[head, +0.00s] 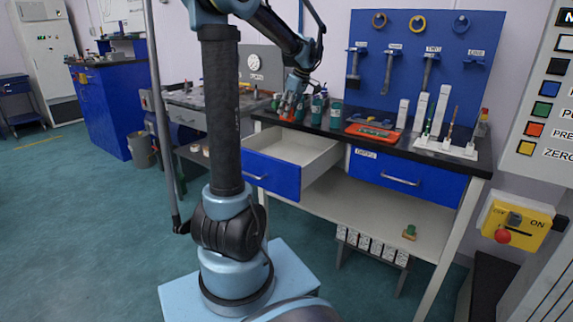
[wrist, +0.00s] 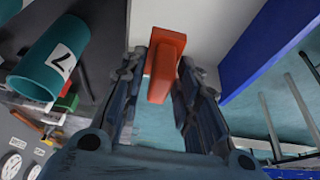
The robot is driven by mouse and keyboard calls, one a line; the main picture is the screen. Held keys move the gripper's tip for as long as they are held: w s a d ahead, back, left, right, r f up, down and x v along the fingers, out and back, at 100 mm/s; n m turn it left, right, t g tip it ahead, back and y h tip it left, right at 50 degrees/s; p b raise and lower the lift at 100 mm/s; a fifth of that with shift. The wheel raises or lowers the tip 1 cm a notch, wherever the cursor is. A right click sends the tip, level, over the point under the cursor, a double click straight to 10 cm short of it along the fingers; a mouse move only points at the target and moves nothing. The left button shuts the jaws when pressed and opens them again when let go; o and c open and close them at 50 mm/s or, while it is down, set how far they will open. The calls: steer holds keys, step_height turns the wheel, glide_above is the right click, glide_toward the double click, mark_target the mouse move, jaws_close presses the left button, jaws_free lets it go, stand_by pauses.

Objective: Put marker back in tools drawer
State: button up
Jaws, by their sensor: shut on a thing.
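My gripper (head: 289,108) is over the worktop's left part, near the open left drawer. In the wrist view my gripper (wrist: 166,65) is shut on an orange-red, block-shaped marker (wrist: 166,62), which sticks out beyond the fingers. In the head view the marker (head: 288,111) shows only as a small orange patch. The open drawer (head: 272,174) has a blue front and a pale inside; the part I can see is empty. In the wrist view the blue drawer front (wrist: 260,40) is right of my gripper and the pale inside (wrist: 205,20) lies beyond the marker.
Teal numbered bottles (head: 336,113) stand on the black worktop close to my gripper; one teal bottle (wrist: 45,65) is at the left in the wrist view. An orange tray (head: 373,131) lies right of them. The right drawer (head: 388,172) is closed. Tools hang on a blue board (head: 400,70).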

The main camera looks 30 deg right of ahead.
step_height(320, 180, down, 18)
stand_by(0.8)
steer(key=shift+f, duration=0.1)
steer(key=o, duration=0.9)
steer(key=shift+c, duration=0.2)
